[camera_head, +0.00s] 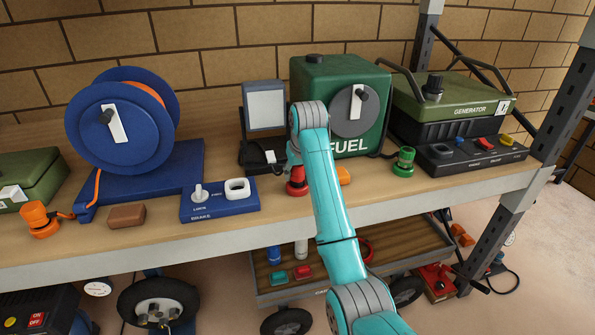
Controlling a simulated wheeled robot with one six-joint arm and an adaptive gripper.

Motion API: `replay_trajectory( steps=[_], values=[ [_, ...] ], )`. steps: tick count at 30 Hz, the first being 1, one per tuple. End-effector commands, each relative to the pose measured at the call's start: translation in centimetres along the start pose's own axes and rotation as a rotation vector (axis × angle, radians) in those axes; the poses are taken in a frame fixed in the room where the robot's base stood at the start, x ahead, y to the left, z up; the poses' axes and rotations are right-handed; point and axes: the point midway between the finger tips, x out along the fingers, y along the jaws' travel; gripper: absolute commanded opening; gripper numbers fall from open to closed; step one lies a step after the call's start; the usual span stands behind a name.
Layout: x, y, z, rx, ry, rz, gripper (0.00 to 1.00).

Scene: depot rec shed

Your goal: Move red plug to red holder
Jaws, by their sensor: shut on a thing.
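My arm reaches up over the shelf, and my gripper (293,160) shows only in part behind the arm's end. It is shut on the red plug (297,174), which is partly covered by the arm. Red parts show right below the gripper at the shelf surface, with a wider red base (296,190) that looks like the red holder. I cannot tell whether the plug is inside the holder or just above it.
A green fuel can (318,88), a dark stand with a pale panel (265,108) and a blue brake box (219,200) crowd the gripper. A green plug-like piece (404,162) stands to the right. A blue cable reel (120,135) is at left. A cart (400,262) stands below.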

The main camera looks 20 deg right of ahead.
Motion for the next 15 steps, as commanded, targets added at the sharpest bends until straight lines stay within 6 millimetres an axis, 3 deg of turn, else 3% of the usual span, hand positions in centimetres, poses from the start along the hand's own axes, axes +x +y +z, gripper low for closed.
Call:
replay_trajectory(
  steps=[15],
  values=[
    [0.78, 0.00, 0.32, 0.000, 0.000, 0.000, 0.13]
  ],
)
